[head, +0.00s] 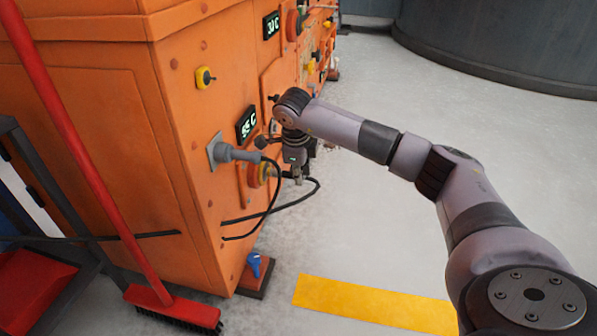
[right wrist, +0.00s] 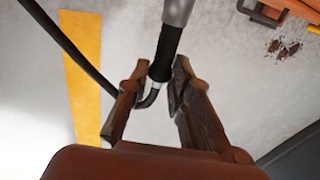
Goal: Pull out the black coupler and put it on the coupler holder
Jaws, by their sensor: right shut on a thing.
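My right gripper (head: 297,175) points down beside the front of the orange machine. In the right wrist view its two fingers (right wrist: 157,82) are closed around the black coupler (right wrist: 168,48). A grey metal end (right wrist: 178,10) extends above the coupler, and its far end is out of frame. A black cable bends away below the coupler. In the head view the gripper mostly hides the coupler, so I cannot tell whether it is still seated in a socket. I cannot pick out the coupler holder with certainty. My left gripper is not in view.
The orange machine (head: 110,110) carries a grey plug (head: 237,153) with a black cable, a display (head: 246,124) and a yellow button (head: 204,77). A red broom (head: 165,305) leans at left. Open grey floor with a yellow stripe (head: 370,303) lies to the right.

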